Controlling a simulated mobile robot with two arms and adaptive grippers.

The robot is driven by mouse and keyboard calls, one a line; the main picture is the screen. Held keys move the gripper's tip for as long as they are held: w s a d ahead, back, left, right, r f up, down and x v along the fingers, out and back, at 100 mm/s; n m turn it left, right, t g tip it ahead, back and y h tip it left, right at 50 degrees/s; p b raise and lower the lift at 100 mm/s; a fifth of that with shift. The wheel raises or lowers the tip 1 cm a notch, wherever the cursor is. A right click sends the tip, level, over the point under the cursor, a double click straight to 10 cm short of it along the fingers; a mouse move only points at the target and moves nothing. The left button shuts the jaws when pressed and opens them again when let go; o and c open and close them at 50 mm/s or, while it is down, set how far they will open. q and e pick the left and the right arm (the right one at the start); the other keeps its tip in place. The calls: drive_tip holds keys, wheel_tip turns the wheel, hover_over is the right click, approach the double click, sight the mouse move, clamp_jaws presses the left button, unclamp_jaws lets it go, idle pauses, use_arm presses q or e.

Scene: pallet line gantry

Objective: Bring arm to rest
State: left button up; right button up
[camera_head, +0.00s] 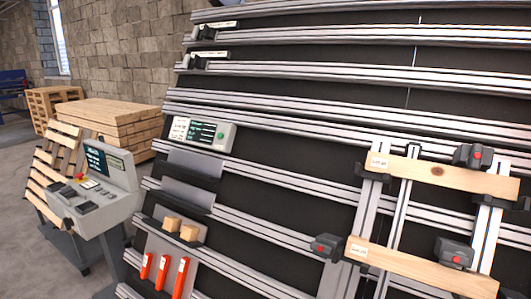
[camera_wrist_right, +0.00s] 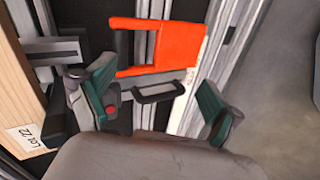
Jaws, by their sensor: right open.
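My right gripper (camera_wrist_right: 155,90) shows in the right wrist view with its two green-padded fingers spread apart. Nothing is held between them. Beyond the fingers are an orange bracket-like part (camera_wrist_right: 190,42) and a black handle (camera_wrist_right: 160,92) on a light plate; I cannot tell whether the fingers touch anything. Neither gripper shows in the head view, and my left gripper is in no view.
A sloped black gantry with metal rails (camera_head: 300,175) fills much of the head view. Clamped wooden boards (camera_head: 430,173) are at its right. A control console (camera_head: 95,185) and stacked timber (camera_head: 115,120) stand left. A labelled board (camera_wrist_right: 22,90) is left of the right gripper.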

drive_tip(key=s+a+f+m+g+y, duration=0.1)
drive_tip(key=s+f+m+g, duration=0.1)
drive_tip(key=s+f, duration=0.75)
drive_tip(key=s+f+m+g+y, duration=0.15)
drive_tip(key=s+f, duration=0.45)
drive_tip(key=s, duration=0.6)
drive_tip(key=s+f+m, duration=0.2)
drive_tip(key=s, duration=0.7)
drive_tip(key=s+d+f+m+g+b, duration=0.1)
drive_tip(key=s+f+m, duration=0.1)
drive_tip(key=s, duration=0.8)
drive_tip(key=shift+d+f+y, duration=0.3)
drive_tip(key=shift+f+y, duration=0.15)
drive_tip(key=shift+f, duration=0.4)
drive_tip(key=shift+s, duration=0.15)
